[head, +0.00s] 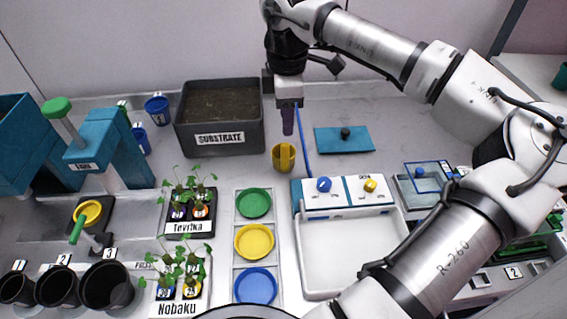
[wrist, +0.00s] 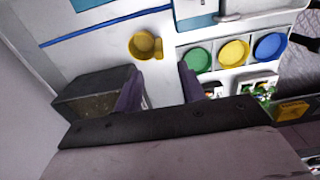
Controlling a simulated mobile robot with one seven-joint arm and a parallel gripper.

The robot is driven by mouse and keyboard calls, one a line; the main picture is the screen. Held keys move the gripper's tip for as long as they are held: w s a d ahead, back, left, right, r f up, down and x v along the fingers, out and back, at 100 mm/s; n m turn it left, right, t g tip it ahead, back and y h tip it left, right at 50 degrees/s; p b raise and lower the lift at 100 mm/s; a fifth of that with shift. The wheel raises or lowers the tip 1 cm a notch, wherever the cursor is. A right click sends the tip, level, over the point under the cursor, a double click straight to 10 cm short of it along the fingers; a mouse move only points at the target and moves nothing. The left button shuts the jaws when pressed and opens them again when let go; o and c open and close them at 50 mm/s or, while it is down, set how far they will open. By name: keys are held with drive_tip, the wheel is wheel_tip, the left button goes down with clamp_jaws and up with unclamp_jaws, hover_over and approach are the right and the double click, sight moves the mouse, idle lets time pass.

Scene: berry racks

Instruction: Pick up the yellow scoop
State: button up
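The yellow scoop (head: 284,158) is a small cup standing on the white table, right of the substrate box. It also shows in the wrist view (wrist: 143,46), with a short handle on its right side. My gripper (head: 288,121) points down above the table, just above and behind the scoop in the head view. In the wrist view its two purple fingers are apart with nothing between them (wrist: 160,84); the scoop lies beyond the fingertips, untouched.
The dark substrate box (head: 220,139) stands left of the scoop. A blue rod (head: 302,140) lies to its right, near a blue plate (head: 344,148) with a black knob. A rack with green, yellow and blue dishes (head: 237,238) and a white tray (head: 350,263) are nearer me.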

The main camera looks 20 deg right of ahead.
sight(285, 144)
wheel_tip(285, 144, down, 9)
drive_tip(key=shift+w+a+r+b, duration=0.1)
drive_tip(key=shift+w+b, duration=0.05)
drive_tip(key=shift+b, duration=1)
drive_tip(key=shift+c, duration=0.4)
clamp_jaws()
